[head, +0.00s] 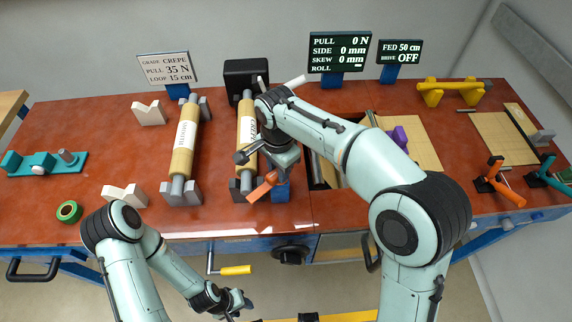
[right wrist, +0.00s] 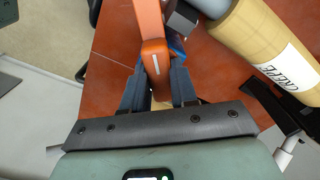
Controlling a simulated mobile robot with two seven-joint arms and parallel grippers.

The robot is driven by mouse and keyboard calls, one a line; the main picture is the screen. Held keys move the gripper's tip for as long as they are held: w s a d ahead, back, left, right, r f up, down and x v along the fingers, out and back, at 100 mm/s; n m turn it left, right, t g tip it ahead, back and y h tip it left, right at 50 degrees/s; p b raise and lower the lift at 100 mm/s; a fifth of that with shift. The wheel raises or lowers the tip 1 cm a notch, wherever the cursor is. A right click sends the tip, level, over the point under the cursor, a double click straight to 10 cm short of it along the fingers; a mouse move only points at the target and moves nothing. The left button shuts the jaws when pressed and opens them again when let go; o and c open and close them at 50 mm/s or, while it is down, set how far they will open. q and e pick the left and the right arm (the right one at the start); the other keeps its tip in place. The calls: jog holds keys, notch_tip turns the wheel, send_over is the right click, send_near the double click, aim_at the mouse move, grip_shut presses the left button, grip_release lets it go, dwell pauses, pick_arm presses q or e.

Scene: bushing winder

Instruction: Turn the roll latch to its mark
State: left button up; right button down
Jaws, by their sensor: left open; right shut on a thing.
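The roll latch is an orange lever (head: 262,187) at the front end of the crepe roll (head: 247,125), above a blue block (head: 281,190). My right gripper (head: 273,176) reaches down over it and is shut on the lever. In the right wrist view the orange lever (right wrist: 152,45) runs up from between the two dark fingers (right wrist: 158,88), with a white line on its end. The latch's mark cannot be made out. My left gripper (head: 236,304) is open and empty, low in front of the table's front edge.
A second labelled roll (head: 184,140) lies on grey supports to the left. A green tape ring (head: 69,211) and a teal fixture (head: 45,163) are at far left. A yellow-handled crank (head: 236,270) hangs below the front edge. Screens (head: 339,52) stand at the back.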

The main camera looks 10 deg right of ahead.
jog(key=m, duration=0.3)
jog(key=shift+s+f, duration=0.1)
jog(key=shift+f, duration=0.2)
pick_arm(q)
jog(key=shift+w+d+r, duration=0.1)
jog(key=shift+w+r, duration=0.2)
jog(key=shift+r, duration=0.05)
pick_arm(e)
jog(key=m, duration=0.4)
jog(key=shift+m, duration=0.6)
jog(key=c, duration=0.9)
grip_release()
pick_arm(q)
jog(key=shift+w, duration=0.1)
pick_arm(e)
jog(key=shift+r, duration=0.15)
